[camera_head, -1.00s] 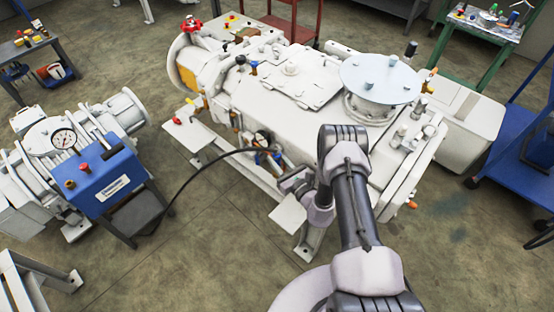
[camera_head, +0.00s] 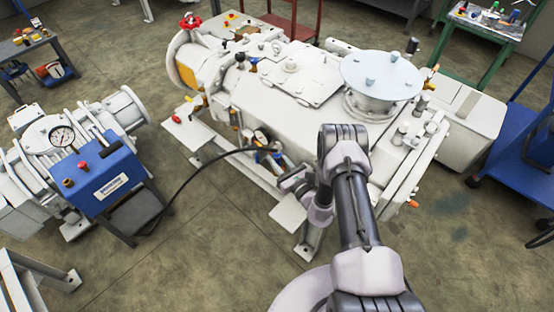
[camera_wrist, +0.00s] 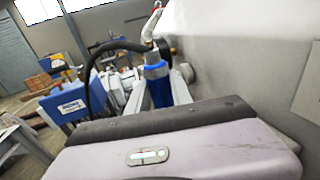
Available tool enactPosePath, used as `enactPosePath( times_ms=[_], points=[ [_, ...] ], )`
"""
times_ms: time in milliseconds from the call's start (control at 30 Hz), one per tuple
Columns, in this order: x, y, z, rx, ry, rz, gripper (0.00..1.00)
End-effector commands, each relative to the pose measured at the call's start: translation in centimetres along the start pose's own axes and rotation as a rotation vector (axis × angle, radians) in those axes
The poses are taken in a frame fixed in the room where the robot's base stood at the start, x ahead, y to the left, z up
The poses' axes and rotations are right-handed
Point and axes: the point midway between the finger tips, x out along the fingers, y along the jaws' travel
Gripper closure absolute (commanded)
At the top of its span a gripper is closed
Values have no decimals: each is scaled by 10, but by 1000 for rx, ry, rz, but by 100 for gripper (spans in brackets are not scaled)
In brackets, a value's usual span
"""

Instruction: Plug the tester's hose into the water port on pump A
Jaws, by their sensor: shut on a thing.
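The tester is a blue box (camera_head: 103,180) on a dark stand at the left; it also shows in the wrist view (camera_wrist: 68,104). Its black hose (camera_head: 187,176) arcs across the gap to my gripper (camera_head: 268,153), which is shut on the hose end beside the near side of pump A (camera_head: 268,100), a large white machine. In the wrist view the hose (camera_wrist: 90,70) bends over to a blue cylindrical part (camera_wrist: 157,82) close to the pump's pale side (camera_wrist: 225,70). The water port is not clearly seen, and I cannot tell whether the hose end touches it.
A white machine with a round gauge (camera_head: 61,137) stands behind the tester. A blue cart (camera_head: 522,150) is at the right, and a green-framed table (camera_head: 480,30) is at the back right. The floor between tester and pump is clear apart from the hose.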

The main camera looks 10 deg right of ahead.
Motion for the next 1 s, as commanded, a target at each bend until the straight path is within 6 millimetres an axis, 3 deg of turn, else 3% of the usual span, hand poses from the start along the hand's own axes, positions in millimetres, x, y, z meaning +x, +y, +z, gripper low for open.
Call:
enactPosePath(
  times_ms=[167, 1000],
  points=[
    [0, 0, 11, -1, -1, 0, 100],
    [0, 0, 10, 0, 0, 0, 100]
  ],
)
